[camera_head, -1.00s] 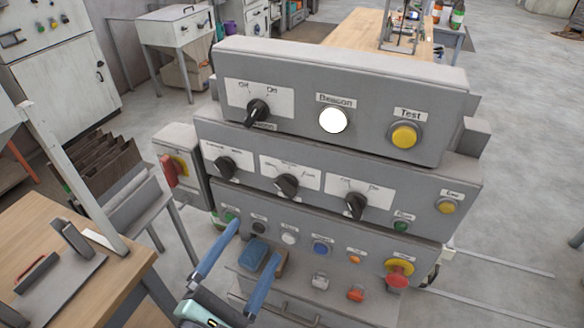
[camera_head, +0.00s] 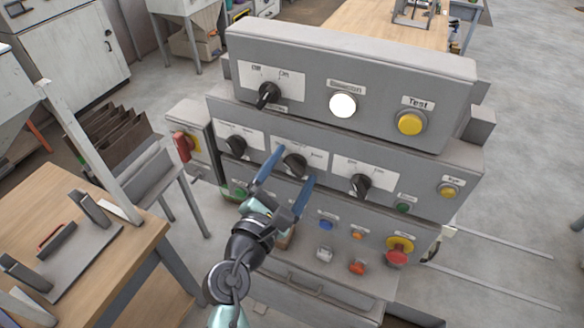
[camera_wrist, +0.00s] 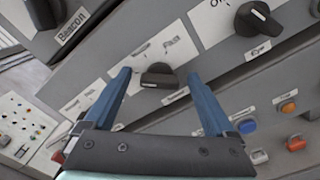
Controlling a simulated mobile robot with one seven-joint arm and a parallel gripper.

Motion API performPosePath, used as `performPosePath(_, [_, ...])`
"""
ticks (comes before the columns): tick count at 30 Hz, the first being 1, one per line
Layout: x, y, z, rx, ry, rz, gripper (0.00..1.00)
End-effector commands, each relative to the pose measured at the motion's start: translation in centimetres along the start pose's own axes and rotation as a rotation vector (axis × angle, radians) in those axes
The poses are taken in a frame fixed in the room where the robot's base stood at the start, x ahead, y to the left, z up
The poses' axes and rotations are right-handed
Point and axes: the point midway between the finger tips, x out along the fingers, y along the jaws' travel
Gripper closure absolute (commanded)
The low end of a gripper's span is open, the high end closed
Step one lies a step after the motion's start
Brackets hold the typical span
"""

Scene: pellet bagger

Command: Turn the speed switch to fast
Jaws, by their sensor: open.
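The speed switch is a black rotary knob (camera_head: 293,166) on a white label plate, in the middle of the middle row of the grey panel. In the wrist view the knob (camera_wrist: 158,77) lies between the fingertips, with a word like "Fast" at its upper right. A white mark shows at its lower left edge; which setting it points at is hard to tell. My gripper (camera_head: 296,165) is open, its blue fingers on either side of the knob. It also shows in the wrist view (camera_wrist: 158,74). Whether the fingers touch the knob cannot be told.
Similar black knobs stand to the left (camera_head: 236,146) and right (camera_head: 361,185) of it, and another sits above (camera_head: 268,95). Below are small buttons and a red emergency button (camera_head: 397,254). A wooden table (camera_head: 70,240) stands at the left.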

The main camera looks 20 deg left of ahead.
Motion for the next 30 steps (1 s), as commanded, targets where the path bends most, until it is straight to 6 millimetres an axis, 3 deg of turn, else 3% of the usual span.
performPosePath(7, [0.06, -0.02, 0.00, 0.000, 0.000, 0.000, 0.10])
performPosePath(21, [0.02, -0.02, -0.01, 0.000, 0.000, -0.001, 0.95])
performPosePath(30, [0.03, -0.13, -0.06, 0.036, -0.001, -0.001, 0.96])
